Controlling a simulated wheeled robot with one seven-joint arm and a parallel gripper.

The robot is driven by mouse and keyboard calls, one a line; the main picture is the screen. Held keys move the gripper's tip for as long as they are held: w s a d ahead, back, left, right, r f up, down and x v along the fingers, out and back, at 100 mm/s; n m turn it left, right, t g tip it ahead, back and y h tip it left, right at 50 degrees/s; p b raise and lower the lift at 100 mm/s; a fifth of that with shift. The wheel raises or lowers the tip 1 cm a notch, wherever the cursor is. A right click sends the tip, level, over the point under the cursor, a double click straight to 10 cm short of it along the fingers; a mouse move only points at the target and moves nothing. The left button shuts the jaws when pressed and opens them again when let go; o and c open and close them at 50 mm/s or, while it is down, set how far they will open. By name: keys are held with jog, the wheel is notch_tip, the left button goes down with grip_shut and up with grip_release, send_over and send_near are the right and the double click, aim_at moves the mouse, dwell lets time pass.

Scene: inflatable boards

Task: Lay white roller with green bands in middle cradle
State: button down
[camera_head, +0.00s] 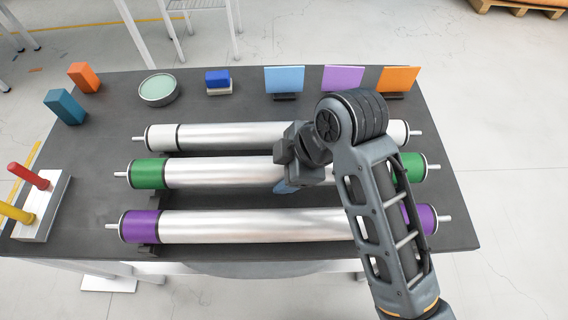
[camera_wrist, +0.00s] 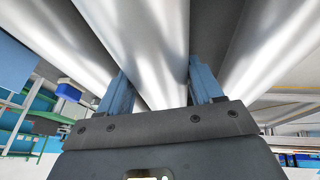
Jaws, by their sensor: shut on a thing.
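The silver-white roller with green bands (camera_head: 220,173) lies across the table between two other rollers, level and parallel to them. Its left green band shows fully and its right one is partly behind my arm. My gripper (camera_head: 289,179) is shut on its middle from above, with blue fingers on both sides. In the wrist view the held roller (camera_wrist: 150,45) runs between the two fingers (camera_wrist: 162,88). The middle cradle is hidden under the roller, and I cannot tell whether the roller touches it.
A roller with white bands (camera_head: 225,136) lies behind, and one with purple bands (camera_head: 250,225) lies in front, both close. Blue, purple and orange panels (camera_head: 343,78) stand at the back edge. A round tin (camera_head: 159,92) and small blocks sit back left. A pegged block (camera_head: 42,205) is at left.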

jog(key=shift+f+b, duration=0.35)
jog(key=shift+f, duration=0.55)
jog(key=shift+c, duration=0.5)
grip_release()
jog(key=shift+v, duration=3.9)
